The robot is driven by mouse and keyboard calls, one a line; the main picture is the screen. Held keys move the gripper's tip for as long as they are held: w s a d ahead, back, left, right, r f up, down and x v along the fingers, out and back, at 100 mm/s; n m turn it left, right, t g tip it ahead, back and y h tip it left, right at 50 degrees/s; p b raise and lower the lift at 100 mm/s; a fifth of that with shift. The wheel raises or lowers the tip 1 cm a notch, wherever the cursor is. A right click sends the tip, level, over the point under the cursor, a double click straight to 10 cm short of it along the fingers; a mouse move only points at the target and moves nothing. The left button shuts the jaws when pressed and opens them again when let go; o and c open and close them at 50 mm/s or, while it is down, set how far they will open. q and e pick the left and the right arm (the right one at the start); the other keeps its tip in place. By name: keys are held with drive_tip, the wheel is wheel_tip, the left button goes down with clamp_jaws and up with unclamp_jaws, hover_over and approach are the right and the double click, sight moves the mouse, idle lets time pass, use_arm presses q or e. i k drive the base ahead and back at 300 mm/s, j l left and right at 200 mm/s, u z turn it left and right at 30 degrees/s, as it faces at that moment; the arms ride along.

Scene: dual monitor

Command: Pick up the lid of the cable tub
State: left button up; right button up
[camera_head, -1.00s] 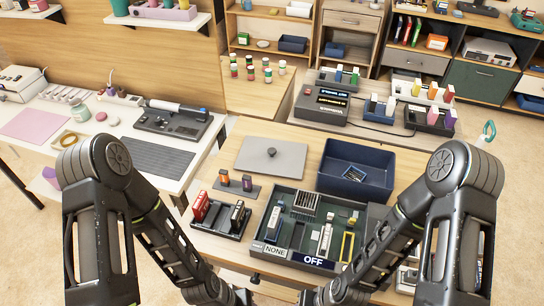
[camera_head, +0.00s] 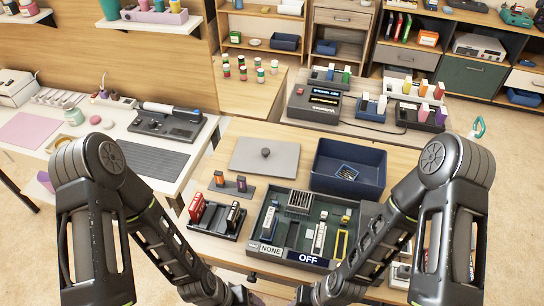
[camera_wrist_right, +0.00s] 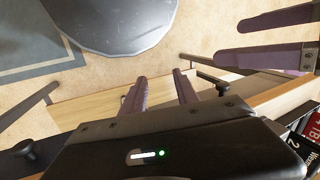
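The lid is a flat grey plate (camera_head: 251,158) with a dark round knob, lying on the wooden table in the head view. A dark blue open tub (camera_head: 372,188), apparently the cable tub, stands just right of it with a small dark gridded item inside. My grippers are largely cut off at the bottom of the head view, short of the table. In the right wrist view my right gripper (camera_wrist_right: 159,75) has its two fingers apart with nothing between them. My left gripper (camera_wrist_right: 228,42) shows at the upper right there, its fingers also apart and empty.
A green-floored tray (camera_head: 292,232) with modules and an OFF label is at the table's front. A console (camera_head: 312,110) stands behind.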

sight(272, 158)
drive_tip(key=j+z, duration=0.1)
drive_tip(key=z, duration=0.25)
drive_tip(key=j+z, duration=0.1)
drive_tip(key=z, duration=0.55)
drive_tip(key=k+j+z, duration=0.8)
drive_tip(key=k+j, duration=0.6)
drive_tip(key=k, duration=0.15)
